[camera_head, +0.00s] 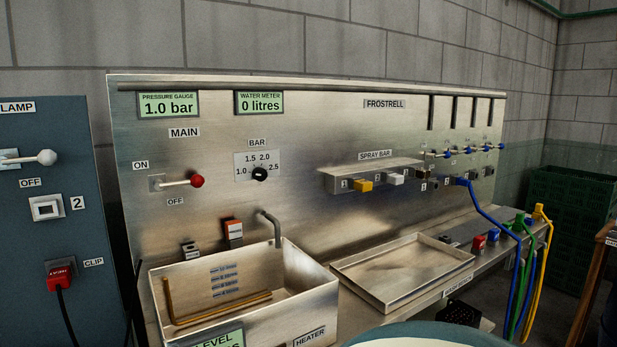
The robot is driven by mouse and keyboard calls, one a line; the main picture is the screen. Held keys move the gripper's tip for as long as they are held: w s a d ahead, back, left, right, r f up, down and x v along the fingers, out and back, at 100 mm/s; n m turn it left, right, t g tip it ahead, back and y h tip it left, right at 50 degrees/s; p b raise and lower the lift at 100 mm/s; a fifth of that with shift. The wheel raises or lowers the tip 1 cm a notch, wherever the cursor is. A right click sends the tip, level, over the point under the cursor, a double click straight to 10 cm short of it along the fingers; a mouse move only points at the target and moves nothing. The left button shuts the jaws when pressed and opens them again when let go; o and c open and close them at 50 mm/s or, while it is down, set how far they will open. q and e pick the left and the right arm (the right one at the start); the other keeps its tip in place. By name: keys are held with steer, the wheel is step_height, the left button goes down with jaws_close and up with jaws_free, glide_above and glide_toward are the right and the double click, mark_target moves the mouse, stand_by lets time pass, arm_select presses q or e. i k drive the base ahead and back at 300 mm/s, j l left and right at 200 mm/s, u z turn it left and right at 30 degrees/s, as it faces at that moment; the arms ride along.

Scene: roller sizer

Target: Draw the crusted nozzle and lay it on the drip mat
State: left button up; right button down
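The spray bar (372,172) is a steel ledge on the upright panel, with several numbered positions. A yellow nozzle block (363,186), a white one (396,179) and a dark brownish one (424,174) sit along its underside. They are too small for me to tell crust for certain; the dark one looks roughest. A shallow steel tray (400,272) lies empty on the bench below. A small dark flat patch (448,240) lies behind the tray; I cannot tell whether it is the drip mat. Neither of my grippers is in view.
A steel sink (318,277) with a brass-coloured bent rod (215,312) stands left of the tray. A blue hose (492,217) reaches the panel; green and yellow hoses hang at the bench's right end. The red-knobbed main lever (196,181) sticks out from the panel.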

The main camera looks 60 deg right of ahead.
mark_target(422, 174)
steer(key=z, duration=2.75)
steer(key=i+l, duration=0.25)
steer(key=l, duration=0.15)
steer(key=i+l, duration=0.3)
steer(key=l, duration=0.15)
steer(key=i+l, duration=0.25)
steer(key=l, duration=0.15)
steer(key=i+l, duration=0.3)
steer(key=l, duration=0.15)
steer(key=i+l, duration=0.25)
steer(key=l, duration=0.15)
steer(key=i+l, duration=0.3)
steer(key=l, duration=0.15)
steer(key=u, duration=0.05)
